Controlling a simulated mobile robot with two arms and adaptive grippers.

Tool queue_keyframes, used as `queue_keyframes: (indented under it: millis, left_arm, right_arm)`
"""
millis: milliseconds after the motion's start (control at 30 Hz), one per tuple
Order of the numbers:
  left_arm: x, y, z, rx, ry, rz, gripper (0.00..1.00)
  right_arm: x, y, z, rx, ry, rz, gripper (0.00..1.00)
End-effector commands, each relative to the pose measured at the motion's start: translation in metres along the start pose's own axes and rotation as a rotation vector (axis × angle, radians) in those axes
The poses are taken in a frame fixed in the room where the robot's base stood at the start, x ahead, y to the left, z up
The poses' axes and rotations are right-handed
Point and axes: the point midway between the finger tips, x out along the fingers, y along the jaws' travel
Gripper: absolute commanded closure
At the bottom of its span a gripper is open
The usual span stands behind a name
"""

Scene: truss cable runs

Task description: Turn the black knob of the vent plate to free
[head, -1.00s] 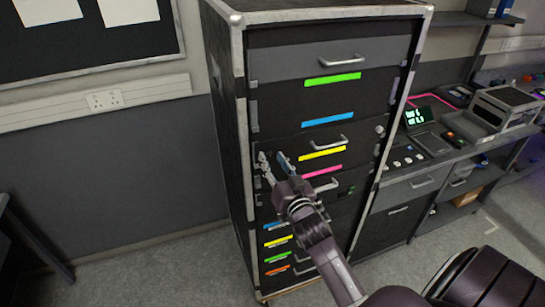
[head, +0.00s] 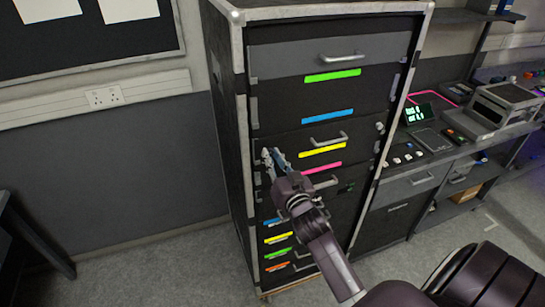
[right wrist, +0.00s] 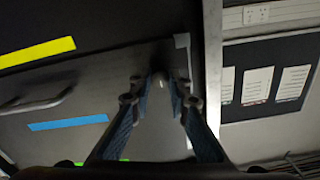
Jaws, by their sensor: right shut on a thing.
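My right gripper (head: 271,155) is at the left edge of the tall black rack, beside the level of the yellow label. It also shows in the right wrist view (right wrist: 161,84), its two blue-grey fingers closed in on a small dark knob (right wrist: 159,77) on a dark grey panel (right wrist: 108,82). The fingertips hide most of the knob, so I cannot tell its setting. In the head view the knob is hidden behind the fingers. My left gripper is not in view.
The rack front (head: 375,65) carries several drawers with handles and coloured strips. A handle (head: 330,140) is to the right of the gripper. A bench with equipment (head: 505,105) stands at the right. The floor left of the rack is clear.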

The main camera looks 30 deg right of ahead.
Motion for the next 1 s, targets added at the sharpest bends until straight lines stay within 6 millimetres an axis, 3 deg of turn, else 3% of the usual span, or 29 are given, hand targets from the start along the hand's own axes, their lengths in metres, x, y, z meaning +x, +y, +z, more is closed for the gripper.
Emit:
queue_keyframes:
  millis: [267, 1000]
  left_arm:
    - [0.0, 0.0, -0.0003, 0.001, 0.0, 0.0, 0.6]
    - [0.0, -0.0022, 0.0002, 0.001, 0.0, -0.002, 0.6]
  right_arm:
    - [-0.0001, 0.0, 0.0002, -0.146, -0.001, 0.0, 1.0]
    - [-0.0001, -0.0006, 0.001, -0.838, -0.002, 0.0, 1.0]
